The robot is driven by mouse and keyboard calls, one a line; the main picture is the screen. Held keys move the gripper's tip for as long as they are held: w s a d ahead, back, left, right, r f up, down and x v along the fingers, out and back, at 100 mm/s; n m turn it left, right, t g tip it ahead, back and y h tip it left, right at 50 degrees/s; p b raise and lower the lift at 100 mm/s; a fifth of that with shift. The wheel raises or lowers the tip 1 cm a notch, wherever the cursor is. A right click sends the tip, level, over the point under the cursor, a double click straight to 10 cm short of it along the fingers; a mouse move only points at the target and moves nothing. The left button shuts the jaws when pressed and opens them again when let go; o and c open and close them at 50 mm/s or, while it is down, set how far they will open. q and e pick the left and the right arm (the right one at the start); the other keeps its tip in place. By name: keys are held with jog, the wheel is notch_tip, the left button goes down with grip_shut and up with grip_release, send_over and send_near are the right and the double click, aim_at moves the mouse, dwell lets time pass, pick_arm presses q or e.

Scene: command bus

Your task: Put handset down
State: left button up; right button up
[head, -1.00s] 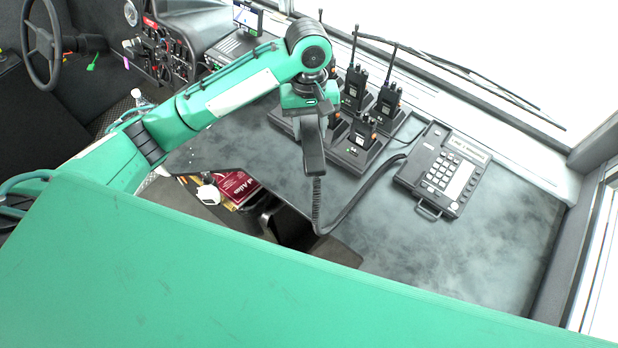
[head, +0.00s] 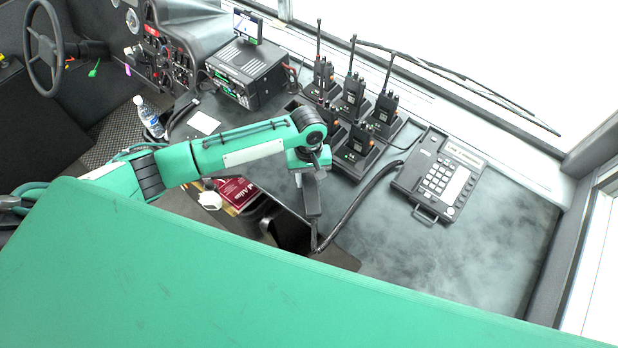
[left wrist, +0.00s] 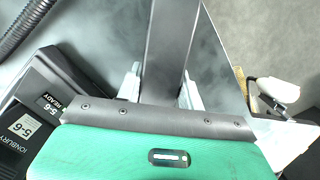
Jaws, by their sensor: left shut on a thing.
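My left gripper (head: 311,182) is shut on the dark handset (head: 312,200), which hangs down from it over the front part of the desk. In the left wrist view the handset (left wrist: 166,50) runs between the two fingers of the gripper (left wrist: 162,85). A coiled cord runs from the handset's lower end up to the right. The desk phone (head: 437,176) lies on the desk to the right of the gripper, with its keypad facing up and its left strip bare. I do not see my right gripper.
Several handheld radios (head: 354,94) stand in chargers behind the gripper. A radio unit (head: 247,75) sits at the back left. An open recess with a red book (head: 232,191) is below left. The desk (head: 450,250) is clear in front of the phone.

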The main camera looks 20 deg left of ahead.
pick_arm(q)
jog(key=shift+f, duration=0.55)
pick_arm(e)
jog(key=shift+a+r, duration=0.1)
jog(key=shift+a, duration=0.05)
pick_arm(q)
jog(key=o, duration=1.1)
jog(key=shift+f, duration=0.15)
pick_arm(e)
jog(key=shift+a, duration=0.25)
pick_arm(q)
jog(key=r, duration=0.4)
jog(key=w+r+b, duration=0.1)
jog(key=r, duration=0.7)
jog(key=shift+w+a+r+b, duration=0.1)
jog(key=shift+w+a+b, duration=0.15)
jog(key=shift+a+b, duration=0.1)
pick_arm(e)
jog(key=shift+w+d+f, duration=0.1)
jog(key=shift+d+f, duration=0.2)
jog(key=shift+f, duration=0.5)
jog(key=shift+a, duration=0.2)
